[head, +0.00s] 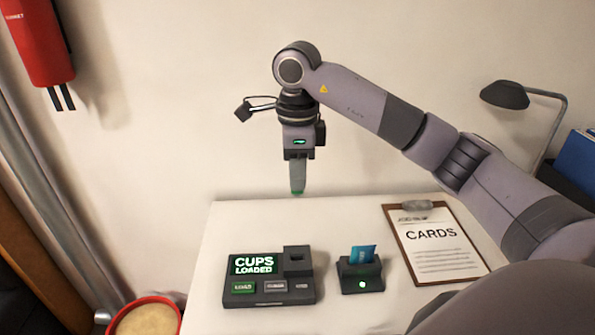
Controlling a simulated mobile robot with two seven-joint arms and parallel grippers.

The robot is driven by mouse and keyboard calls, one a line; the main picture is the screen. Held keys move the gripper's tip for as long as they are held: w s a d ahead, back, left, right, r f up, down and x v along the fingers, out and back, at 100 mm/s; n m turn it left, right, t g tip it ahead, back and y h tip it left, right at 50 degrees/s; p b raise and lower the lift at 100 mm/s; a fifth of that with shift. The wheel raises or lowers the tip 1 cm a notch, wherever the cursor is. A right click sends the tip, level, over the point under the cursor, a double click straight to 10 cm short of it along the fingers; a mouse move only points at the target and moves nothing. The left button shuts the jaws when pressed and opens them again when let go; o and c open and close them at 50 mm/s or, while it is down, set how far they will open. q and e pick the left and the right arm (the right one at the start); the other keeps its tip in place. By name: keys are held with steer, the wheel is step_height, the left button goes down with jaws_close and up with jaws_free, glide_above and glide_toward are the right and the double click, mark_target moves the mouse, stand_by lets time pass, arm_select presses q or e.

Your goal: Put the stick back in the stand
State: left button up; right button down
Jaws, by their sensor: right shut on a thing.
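My right gripper (297,188) hangs pointing down above the back part of the white table. I cannot tell which one is the stick's stand. My left gripper is out of view.
A clipboard (432,262) reading "CARDS" lies at the right of the white table (340,212). A dark lamp (505,95) and blue binder (577,158) are farther right. A red tub (143,299) stands at lower left. The table's back is clear.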

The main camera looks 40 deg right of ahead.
steer(key=s+a+p, duration=0.1)
steer(key=s+a, duration=0.5)
steer(key=a, duration=0.3)
steer(key=shift+s, duration=0.25)
stand_by(0.4)
steer(key=s+a, duration=0.6)
steer(key=a, duration=0.3)
steer(key=shift+s+p, duration=0.25)
steer(key=shift+p, duration=0.1)
stand_by(0.4)
steer(key=shift+b, duration=0.3)
